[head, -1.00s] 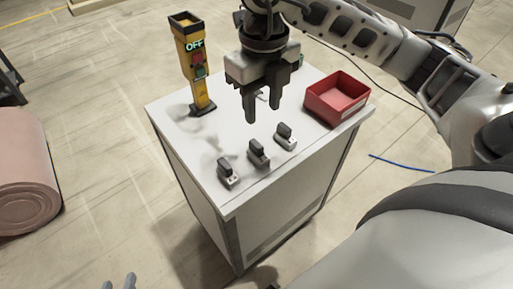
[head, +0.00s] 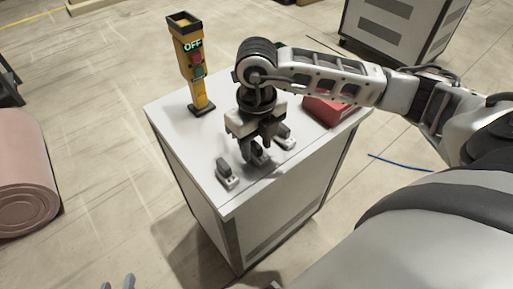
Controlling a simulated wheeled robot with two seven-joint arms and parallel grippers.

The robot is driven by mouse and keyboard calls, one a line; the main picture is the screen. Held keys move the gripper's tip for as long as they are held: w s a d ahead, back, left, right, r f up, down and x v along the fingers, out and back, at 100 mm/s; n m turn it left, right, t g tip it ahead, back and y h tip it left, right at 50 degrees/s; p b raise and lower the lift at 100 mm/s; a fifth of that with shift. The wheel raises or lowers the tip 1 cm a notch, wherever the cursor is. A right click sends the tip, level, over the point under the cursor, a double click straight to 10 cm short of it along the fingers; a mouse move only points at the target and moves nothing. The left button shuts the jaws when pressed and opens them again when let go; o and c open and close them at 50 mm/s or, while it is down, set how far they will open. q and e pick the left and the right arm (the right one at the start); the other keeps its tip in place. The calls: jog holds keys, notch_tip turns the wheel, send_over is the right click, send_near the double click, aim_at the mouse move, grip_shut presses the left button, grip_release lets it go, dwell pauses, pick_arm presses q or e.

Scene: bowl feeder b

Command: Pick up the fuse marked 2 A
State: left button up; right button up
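Three small dark fuses in light holders stand in a row on the white cabinet top. The left fuse (head: 227,170) stands clear, the middle fuse (head: 258,154) is partly hidden under my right gripper, and the right fuse (head: 284,132) is just beyond it. The markings are too small to read, so I cannot tell which is 2 A. My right gripper (head: 258,146) points down with its fingers at the middle fuse. I cannot tell whether they are closed on it. Only the tips of my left gripper (head: 119,282) show at the bottom left edge, apart and empty.
The white cabinet (head: 185,140) carries a yellow post (head: 190,62) reading OFF at the back left. A red bin (head: 322,108) at the right is partly hidden by my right arm. A pink roll (head: 25,170) and a blue cable (head: 400,163) lie on the floor.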

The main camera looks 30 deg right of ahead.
grip_shut()
